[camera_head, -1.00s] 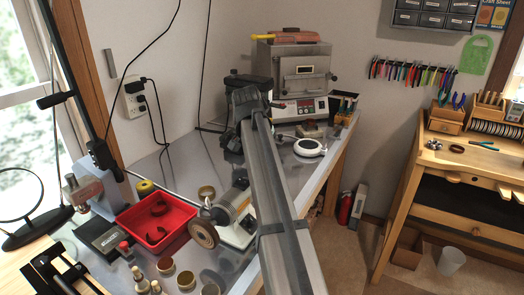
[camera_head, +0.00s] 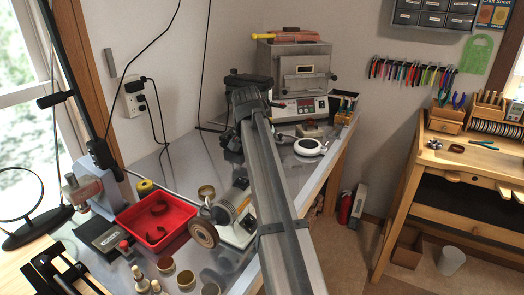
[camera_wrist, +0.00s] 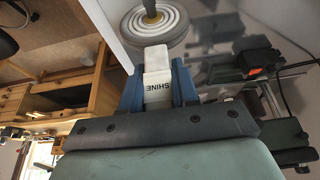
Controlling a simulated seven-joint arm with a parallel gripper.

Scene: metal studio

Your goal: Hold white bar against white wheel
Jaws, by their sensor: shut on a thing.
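The white bar (camera_wrist: 157,97), printed "SHINE", stands between the blue fingers of my gripper (camera_wrist: 157,70) in the wrist view. The fingers are shut on its sides, and its far end sticks out past them. The white wheel (camera_wrist: 140,27), with pale concentric rings and a greyer rim, is just beyond that end. The bar's end meets or overlaps the wheel's lower edge in the picture; I cannot tell for certain whether they touch. In the head view my arm hides the gripper, the bar and the white wheel.
A polishing motor (camera_head: 236,206) with a brown wheel (camera_head: 203,233) stands on the bench, left of my arm. A red tray (camera_head: 165,243), small jars and tins lie around it. A kiln (camera_head: 301,80) and a round white device (camera_head: 310,147) are at the back.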

